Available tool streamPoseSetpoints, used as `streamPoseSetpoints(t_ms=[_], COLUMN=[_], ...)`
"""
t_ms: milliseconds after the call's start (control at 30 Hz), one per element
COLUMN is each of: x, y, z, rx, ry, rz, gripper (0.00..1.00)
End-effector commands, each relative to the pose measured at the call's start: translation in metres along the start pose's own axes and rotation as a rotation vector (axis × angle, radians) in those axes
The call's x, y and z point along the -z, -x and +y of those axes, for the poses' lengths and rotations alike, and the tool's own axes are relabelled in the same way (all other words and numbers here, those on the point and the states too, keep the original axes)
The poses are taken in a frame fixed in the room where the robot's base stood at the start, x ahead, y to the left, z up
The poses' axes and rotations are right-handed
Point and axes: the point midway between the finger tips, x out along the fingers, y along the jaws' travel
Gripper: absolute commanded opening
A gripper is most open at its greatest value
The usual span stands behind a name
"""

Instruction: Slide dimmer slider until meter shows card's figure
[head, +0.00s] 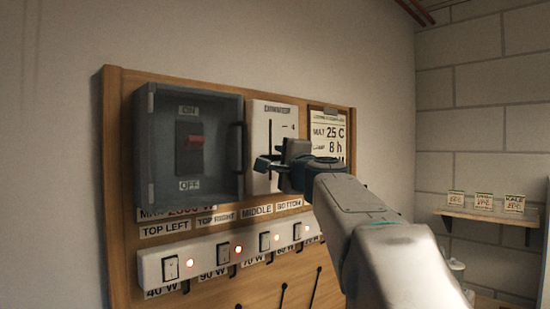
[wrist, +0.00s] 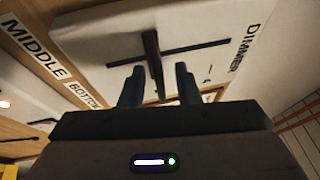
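The white dimmer panel (head: 259,121) is on the wooden board, with a dark slot down its middle; it fills the upper wrist view (wrist: 90,35). The dark slider handle (wrist: 154,62) stands out from the slot. My gripper (head: 272,157) is in front of the panel and covers the slider in the head view. In the wrist view its two fingers (wrist: 159,88) are apart, one on each side of the handle, with gaps showing. The card (head: 328,131) right of the panel reads 25 C and 8 h, partly hidden by my gripper. I cannot make out a meter reading.
Below is a white strip (head: 205,260) of rocker switches with lit red lamps. A shelf (head: 487,214) with small cards is on the right brick wall.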

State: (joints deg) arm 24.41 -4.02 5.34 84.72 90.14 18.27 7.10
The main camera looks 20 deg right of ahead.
Motion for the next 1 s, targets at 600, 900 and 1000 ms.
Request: streamPoseSetpoints(t_ms=[600,900,1000], x=[0.000,0.003,0.003], y=[0.002,0.006,0.007], z=[0.008,0.039,0.044], rx=[0.000,-0.001,0.000], ry=[0.000,0.000,0.000], rz=[0.000,0.001,0.000], gripper=[0.00,0.00,0.00])
